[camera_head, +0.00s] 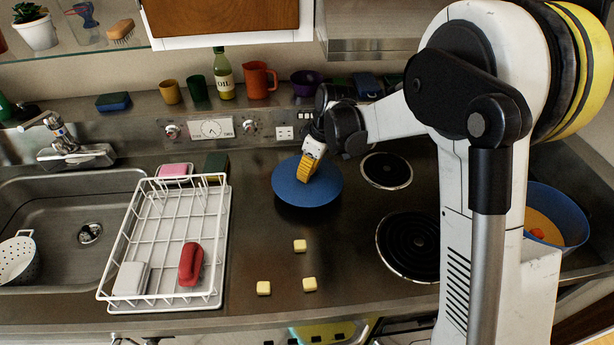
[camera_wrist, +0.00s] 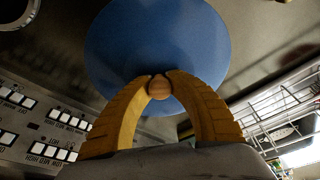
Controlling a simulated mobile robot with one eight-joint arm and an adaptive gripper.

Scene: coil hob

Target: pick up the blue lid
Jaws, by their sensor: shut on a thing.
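The blue lid (camera_head: 300,192) is a round disc over the steel counter, left of the coil burners in the head view. A dark shadow shows below its front edge, so it seems to be slightly above the counter. In the wrist view the lid (camera_wrist: 165,35) fills the upper middle, with a round tan knob (camera_wrist: 159,88) at its centre. My gripper (camera_head: 305,177) has yellow fingers; in the wrist view the gripper (camera_wrist: 160,82) is shut with both fingertips on the knob.
A white dish rack (camera_head: 150,240) stands left of the lid. Several yellow cubes (camera_head: 300,246) lie in front. Coil burners (camera_head: 387,170) are to the right, and a blue pot (camera_head: 556,216) stands further right. A bottle (camera_head: 224,76) and cups line the back ledge.

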